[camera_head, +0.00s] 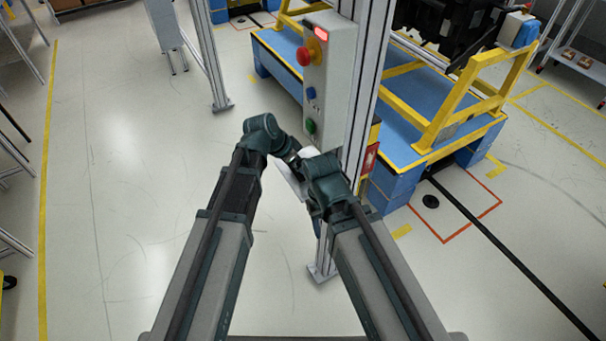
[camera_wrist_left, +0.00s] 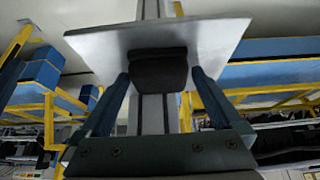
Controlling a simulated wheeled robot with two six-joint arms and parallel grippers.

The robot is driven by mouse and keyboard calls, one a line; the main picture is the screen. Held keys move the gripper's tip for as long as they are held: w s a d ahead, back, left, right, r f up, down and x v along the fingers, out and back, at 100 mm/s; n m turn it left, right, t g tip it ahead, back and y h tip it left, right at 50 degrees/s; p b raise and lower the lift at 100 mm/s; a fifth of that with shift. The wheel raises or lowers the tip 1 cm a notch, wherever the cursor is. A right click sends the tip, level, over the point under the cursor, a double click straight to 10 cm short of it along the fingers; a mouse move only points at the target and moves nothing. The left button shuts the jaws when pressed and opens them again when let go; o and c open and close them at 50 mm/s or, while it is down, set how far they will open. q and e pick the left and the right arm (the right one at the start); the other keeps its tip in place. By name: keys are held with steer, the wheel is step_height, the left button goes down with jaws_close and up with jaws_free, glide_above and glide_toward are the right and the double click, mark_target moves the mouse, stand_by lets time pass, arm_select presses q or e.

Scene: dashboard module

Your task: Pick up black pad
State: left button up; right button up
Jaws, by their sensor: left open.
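The black pad (camera_wrist_left: 158,70) shows in the left wrist view, against a flat grey plate (camera_wrist_left: 220,38). My left gripper (camera_wrist_left: 158,76) is open, with one blue finger on each side of the pad. Whether the fingers touch the pad I cannot tell. In the head view a pale plate (camera_head: 293,178) shows partly between my two wrists, and the pad is hidden there. My right arm's wrist is beside the plate in the head view, but its gripper fingers are hidden.
A control box (camera_head: 328,75) with red, blue and green buttons is mounted on a metal post (camera_head: 367,90) just beyond my wrists. A blue and yellow platform (camera_head: 410,150) stands to the right. The floor on the left (camera_head: 120,180) is mostly clear.

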arm_select(q)
steer(key=c, duration=1.2)
steer(key=shift+o, duration=0.2)
steer(key=shift+r, duration=0.1)
steer(key=shift+r+p, duration=0.75)
steer(key=shift+p, duration=0.1)
step_height(320, 180, up, 3)
steer(key=p, duration=0.2)
steer(key=shift+s+f+p, duration=0.1)
steer(key=shift+f+p, duration=0.05)
steer(key=shift+p, duration=0.2)
steer(key=s+a, duration=0.4)
steer(key=a, duration=0.3)
steer(key=s+a, duration=0.5)
steer(key=a, duration=0.3)
steer(key=shift+a+f+b, duration=0.3)
steer(key=shift+f+b, duration=0.1)
